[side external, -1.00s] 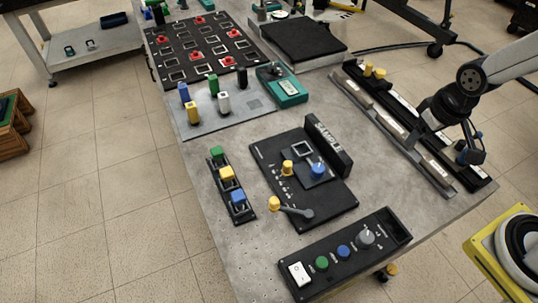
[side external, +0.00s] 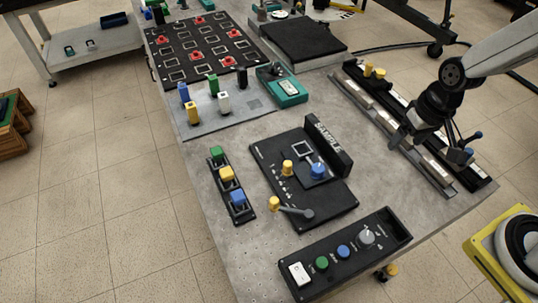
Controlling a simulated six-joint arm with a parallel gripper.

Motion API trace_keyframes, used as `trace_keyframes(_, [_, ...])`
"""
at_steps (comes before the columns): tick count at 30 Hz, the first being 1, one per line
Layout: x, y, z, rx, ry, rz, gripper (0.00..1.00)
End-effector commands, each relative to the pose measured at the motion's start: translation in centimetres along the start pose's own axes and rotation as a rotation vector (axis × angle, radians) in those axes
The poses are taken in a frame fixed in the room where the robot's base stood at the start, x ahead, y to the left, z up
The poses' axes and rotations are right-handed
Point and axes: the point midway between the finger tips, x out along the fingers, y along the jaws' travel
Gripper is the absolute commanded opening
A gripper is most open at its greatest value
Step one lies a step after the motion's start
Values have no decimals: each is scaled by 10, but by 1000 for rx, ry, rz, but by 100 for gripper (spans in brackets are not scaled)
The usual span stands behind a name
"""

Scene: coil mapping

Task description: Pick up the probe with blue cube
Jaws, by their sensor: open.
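The blue cube (side external: 238,198) sits at the near end of a narrow black rack (side external: 246,217) on the table's left side. A yellow cube (side external: 227,173) and a green cube (side external: 217,153) stand behind it in the same rack. Any probe body below the blue cube is hidden. My gripper (side external: 402,138) is open, over the long rail at the right of the table. It is well apart from the blue cube, to its right and farther back. Its fingers are small and dark in this view.
A black sample panel (side external: 325,207) with yellow and blue knobs lies between the rack and my arm. A black control box (side external: 375,262) is at the front. Colored blocks stand on a grey plate (side external: 258,104) behind the rack. Bare table (side external: 205,205) shows left of the rack.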

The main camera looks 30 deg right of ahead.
Motion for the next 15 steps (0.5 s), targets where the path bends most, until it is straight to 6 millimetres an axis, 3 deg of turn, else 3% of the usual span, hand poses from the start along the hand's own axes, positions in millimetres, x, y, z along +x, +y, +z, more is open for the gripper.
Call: trace_keyframes(15, [57,-110,-10,554,-397,-245,85])
